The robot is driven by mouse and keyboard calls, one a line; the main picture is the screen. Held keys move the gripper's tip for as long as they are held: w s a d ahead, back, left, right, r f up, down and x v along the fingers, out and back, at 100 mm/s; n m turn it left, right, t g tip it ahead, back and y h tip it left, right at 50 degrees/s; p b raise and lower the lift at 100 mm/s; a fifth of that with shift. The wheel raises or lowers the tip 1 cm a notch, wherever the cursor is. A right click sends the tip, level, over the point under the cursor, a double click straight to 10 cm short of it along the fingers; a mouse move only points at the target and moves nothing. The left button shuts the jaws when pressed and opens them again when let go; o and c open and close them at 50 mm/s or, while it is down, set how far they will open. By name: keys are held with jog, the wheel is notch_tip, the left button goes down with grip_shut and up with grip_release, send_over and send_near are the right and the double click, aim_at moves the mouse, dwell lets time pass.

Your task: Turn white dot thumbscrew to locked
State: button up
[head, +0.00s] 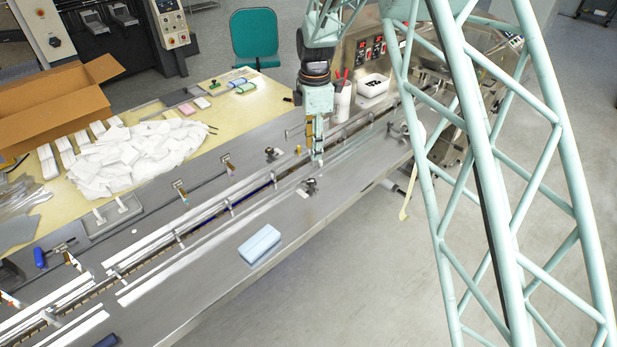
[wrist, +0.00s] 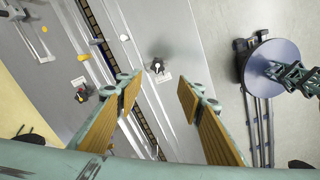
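A small dark thumbscrew with a white mark on top (wrist: 157,65) stands on the grey deck in the wrist view, beside a small pale label. It appears to be the dark thumbscrew (head: 311,184) on the near side of the rails in the head view. Its lock position is too small to tell. My gripper (wrist: 160,88) is open and empty, its wood-coloured pads apart, with the thumbscrew beyond the gap between the fingertips. In the head view my gripper (head: 318,158) points down over the rails, beyond that thumbscrew and apart from it.
Another dark thumbscrew (head: 272,154) stands across the rails; it shows with red and yellow marks in the wrist view (wrist: 80,93). Long guide rails (head: 200,223) run along the deck. A pale blue block (head: 260,244) lies near the front edge. A white cup (head: 340,102) stands behind my gripper.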

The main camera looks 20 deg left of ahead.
aim_at(310, 181)
jog(key=shift+a+f, duration=0.55)
jog(key=shift+a, duration=0.05)
jog(key=shift+f, duration=0.1)
jog(key=shift+f+p, duration=0.3)
jog(key=shift+f, duration=6.55)
jog(key=shift+c, duration=0.9)
jog(key=c, duration=0.7)
